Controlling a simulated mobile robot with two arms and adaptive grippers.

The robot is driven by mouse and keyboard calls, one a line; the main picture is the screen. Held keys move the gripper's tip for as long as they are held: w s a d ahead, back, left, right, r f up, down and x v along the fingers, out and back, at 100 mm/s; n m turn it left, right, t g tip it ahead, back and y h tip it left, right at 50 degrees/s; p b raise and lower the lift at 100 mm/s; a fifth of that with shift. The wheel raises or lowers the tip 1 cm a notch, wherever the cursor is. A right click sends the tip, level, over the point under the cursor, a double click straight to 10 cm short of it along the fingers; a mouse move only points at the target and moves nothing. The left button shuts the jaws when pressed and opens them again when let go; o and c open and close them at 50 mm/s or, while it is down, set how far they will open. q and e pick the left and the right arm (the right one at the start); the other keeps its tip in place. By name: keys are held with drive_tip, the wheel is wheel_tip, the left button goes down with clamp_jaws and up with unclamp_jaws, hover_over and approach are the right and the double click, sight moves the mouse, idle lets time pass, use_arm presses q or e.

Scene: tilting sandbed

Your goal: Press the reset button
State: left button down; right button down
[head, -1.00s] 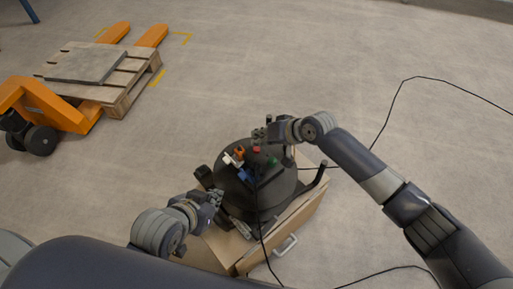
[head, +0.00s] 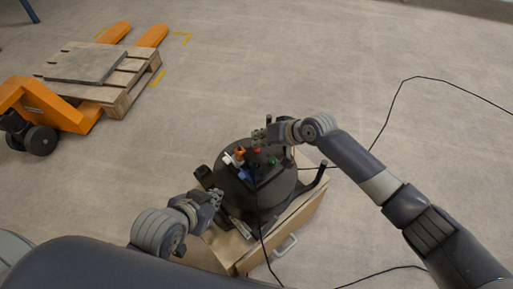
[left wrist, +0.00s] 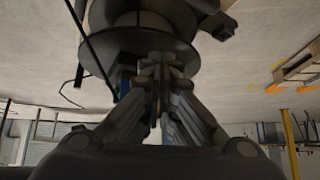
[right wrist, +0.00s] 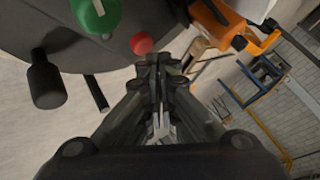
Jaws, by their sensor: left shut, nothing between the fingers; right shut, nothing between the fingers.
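A black round machine (head: 286,188) carries several coloured controls on top. A small red button (head: 257,150) sits near its far edge; it also shows in the right wrist view (right wrist: 142,43). No label is readable, so I cannot tell which control is the reset button. My right gripper (head: 259,135) is shut and empty close to the red button at the far side. In the right wrist view its fingertips (right wrist: 158,66) point just right of and below the button, seemingly apart from it. My left gripper (head: 216,195) is shut and empty at the machine's left side.
A green knob (head: 272,160), an orange part (head: 239,151), a white part (head: 228,159) and a blue part (head: 246,175) surround the red button. The machine stands on a wooden box (head: 312,213). A black cable (head: 384,135) crosses the floor. An orange pallet truck (head: 40,103) stands left.

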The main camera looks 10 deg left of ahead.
drive_tip(key=shift+f, duration=0.25)
use_arm(q)
drive_tip(key=shift+w+d+r+t, duration=0.2)
drive_tip(key=shift+w+r+t, duration=0.2)
drive_tip(key=shift+w, duration=0.2)
drive_tip(key=shift+w+d+r+t, duration=0.2)
drive_tip(key=shift+w+r+t, duration=0.15)
drive_tip(key=shift+w, duration=0.2)
use_arm(e)
drive_tip(key=shift+f, duration=0.55)
idle(0.8)
drive_tip(key=shift+r, duration=0.3)
drive_tip(key=shift+r+p, duration=0.4)
drive_tip(key=shift+p, duration=0.05)
drive_tip(key=shift+r, duration=0.2)
use_arm(q)
drive_tip(key=s+a+f+g+y, duration=0.1)
drive_tip(key=s+a+f+g, duration=0.2)
drive_tip(key=s, duration=0.7)
drive_tip(key=shift+s+a+f+g+p, duration=0.3)
drive_tip(key=shift+f+g, duration=0.35)
drive_tip(key=shift+g, duration=0.7)
use_arm(e)
drive_tip(key=shift+r, duration=0.1)
use_arm(q)
drive_tip(key=shift+w+d, duration=0.1)
drive_tip(key=shift+w, duration=0.05)
